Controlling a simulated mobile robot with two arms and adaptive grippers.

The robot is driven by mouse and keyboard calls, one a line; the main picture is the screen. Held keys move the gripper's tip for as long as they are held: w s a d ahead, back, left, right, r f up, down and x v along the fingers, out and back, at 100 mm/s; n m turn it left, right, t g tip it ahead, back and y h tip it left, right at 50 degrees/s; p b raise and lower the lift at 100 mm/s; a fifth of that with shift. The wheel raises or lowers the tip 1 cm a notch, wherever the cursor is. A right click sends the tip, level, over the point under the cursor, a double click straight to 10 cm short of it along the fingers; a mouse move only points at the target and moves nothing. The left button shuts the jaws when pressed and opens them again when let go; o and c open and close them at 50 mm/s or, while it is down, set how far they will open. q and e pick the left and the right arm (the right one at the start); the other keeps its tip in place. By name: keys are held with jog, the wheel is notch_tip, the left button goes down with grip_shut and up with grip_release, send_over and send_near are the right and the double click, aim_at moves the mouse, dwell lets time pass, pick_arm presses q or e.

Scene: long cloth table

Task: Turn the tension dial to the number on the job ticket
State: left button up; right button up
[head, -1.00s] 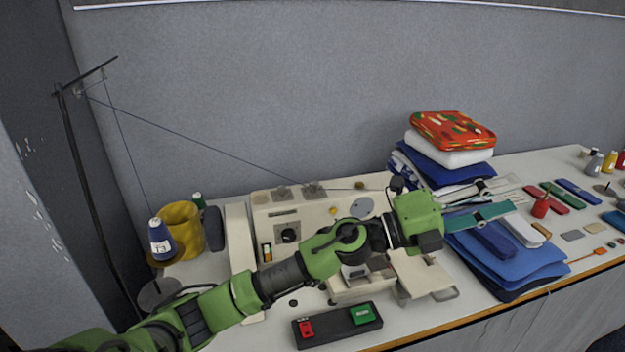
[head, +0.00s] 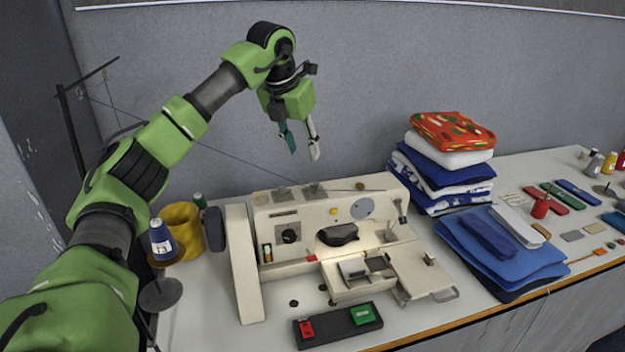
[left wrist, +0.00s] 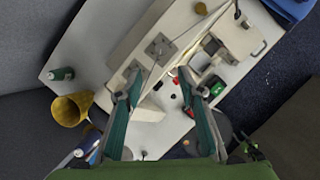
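The cream sewing machine (head: 330,215) stands on the table, and its top and arm also show in the left wrist view (left wrist: 175,28). A black round dial (head: 290,236) is on the left part of its front panel; its numbers are too small to read. I cannot pick out a readable job ticket; a pale sheet with faint marks (head: 514,202) lies beyond the folded cloth. My left gripper (head: 302,152) is raised above the machine, fingers pointing down, open and empty. In the left wrist view its fingers (left wrist: 158,78) are apart. My right gripper is not in view.
A black switch box (head: 338,325) with red and green buttons sits in front of the machine. A blue thread cone (head: 161,240) and a yellow cup (head: 184,228) stand left. Folded cloths (head: 445,175) are stacked right. A thread runs from the stand across the machine top.

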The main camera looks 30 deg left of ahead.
aim_at(314, 183)
pick_arm(q)
jog(key=p+x, duration=0.2)
jog(key=x, duration=1)
jog(key=shift+w+d+f+p, duration=0.1)
jog(key=shift+f+p, duration=0.25)
jog(key=shift+p, duration=0.05)
grip_shut()
